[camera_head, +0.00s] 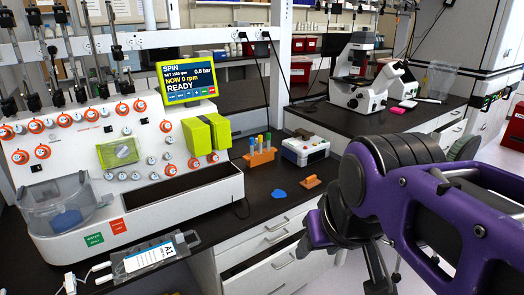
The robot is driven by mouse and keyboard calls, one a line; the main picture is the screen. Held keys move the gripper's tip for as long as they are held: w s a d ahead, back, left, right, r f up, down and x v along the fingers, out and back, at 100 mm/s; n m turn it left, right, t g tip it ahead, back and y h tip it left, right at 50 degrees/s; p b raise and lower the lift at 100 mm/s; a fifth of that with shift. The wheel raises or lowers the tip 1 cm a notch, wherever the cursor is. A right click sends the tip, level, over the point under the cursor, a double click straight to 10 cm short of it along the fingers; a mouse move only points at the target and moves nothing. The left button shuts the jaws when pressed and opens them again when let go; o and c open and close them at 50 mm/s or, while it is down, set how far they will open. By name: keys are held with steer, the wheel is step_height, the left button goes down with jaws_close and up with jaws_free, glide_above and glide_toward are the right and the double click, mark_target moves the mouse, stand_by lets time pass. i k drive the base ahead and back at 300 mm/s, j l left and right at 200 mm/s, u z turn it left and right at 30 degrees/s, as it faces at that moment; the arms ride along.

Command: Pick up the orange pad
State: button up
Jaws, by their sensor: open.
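The orange pad (311,183) is a small orange piece lying on the dark bench top, near its front edge and right of a flat blue piece (279,194). My purple and black arm comes in from the right. My gripper (345,258) hangs low in front of the bench drawers, nearer to the camera than the pad and below it in the picture. It is open, and nothing shows between its fingers. The gripper is partly hidden by my own arm.
The white cell processor (130,160) fills the left, with its screen (187,77) reading READY. An orange tube rack (259,157) and a white device (305,149) stand behind the pad. A microscope (363,75) stands farther back. A drawer (280,265) below the bench looks partly open.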

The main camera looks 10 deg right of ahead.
mark_target(311, 181)
steer(key=z, duration=0.5)
steer(key=u, duration=0.55)
steer(key=i+l+u, duration=0.15)
steer(key=l+u, duration=0.5)
steer(key=u, duration=0.15)
steer(key=i+l+u, duration=0.2)
steer(key=l, duration=0.2)
steer(key=l+u, duration=0.2)
steer(key=l, duration=0.6)
steer(key=k+l+u, duration=0.15)
steer(key=l, duration=0.25)
steer(key=i, duration=0.05)
